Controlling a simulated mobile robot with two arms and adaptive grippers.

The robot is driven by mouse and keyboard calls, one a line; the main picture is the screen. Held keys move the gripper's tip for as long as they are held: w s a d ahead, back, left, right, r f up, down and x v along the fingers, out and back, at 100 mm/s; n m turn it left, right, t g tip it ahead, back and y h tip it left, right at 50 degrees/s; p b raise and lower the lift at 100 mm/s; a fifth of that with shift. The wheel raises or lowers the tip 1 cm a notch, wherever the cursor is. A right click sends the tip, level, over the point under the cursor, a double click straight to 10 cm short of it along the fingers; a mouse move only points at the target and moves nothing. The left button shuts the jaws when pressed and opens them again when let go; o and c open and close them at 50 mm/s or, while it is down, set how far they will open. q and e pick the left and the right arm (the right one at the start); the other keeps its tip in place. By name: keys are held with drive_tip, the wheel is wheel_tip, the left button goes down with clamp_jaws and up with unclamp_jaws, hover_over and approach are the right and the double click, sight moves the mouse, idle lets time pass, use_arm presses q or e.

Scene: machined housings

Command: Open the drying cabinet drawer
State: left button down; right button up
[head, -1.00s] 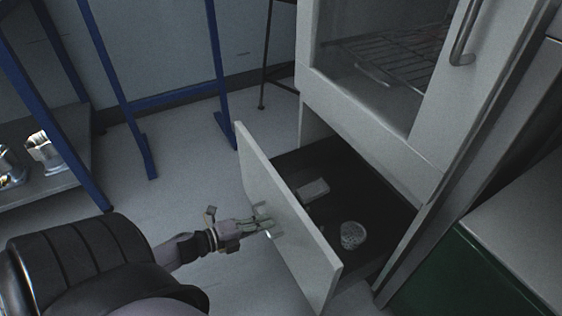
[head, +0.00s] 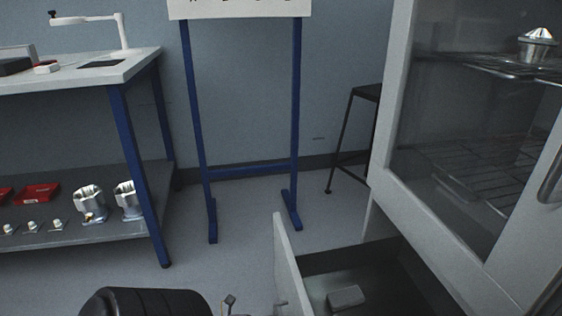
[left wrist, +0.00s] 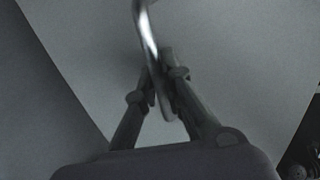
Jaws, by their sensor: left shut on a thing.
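The drying cabinet (head: 385,165) stands at the right of the head view. Its bottom drawer is pulled out, and the light drawer front (head: 288,268) shows edge-on, cut off by the bottom edge. In the left wrist view my left gripper (left wrist: 162,82) is shut on the curved metal handle (left wrist: 147,32) of the drawer front (left wrist: 240,60). In the head view only a bit of this gripper and my dark arm show at the bottom edge. My right gripper is in neither view.
A blue-legged stand (head: 297,110) and a dark stool (head: 352,140) are behind. The floor between is clear.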

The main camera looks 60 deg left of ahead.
use_arm(q)
drive_tip(key=c, duration=1.7)
unclamp_jaws()
drive_tip(key=v, duration=1.2)
drive_tip(key=shift+f, duration=0.1)
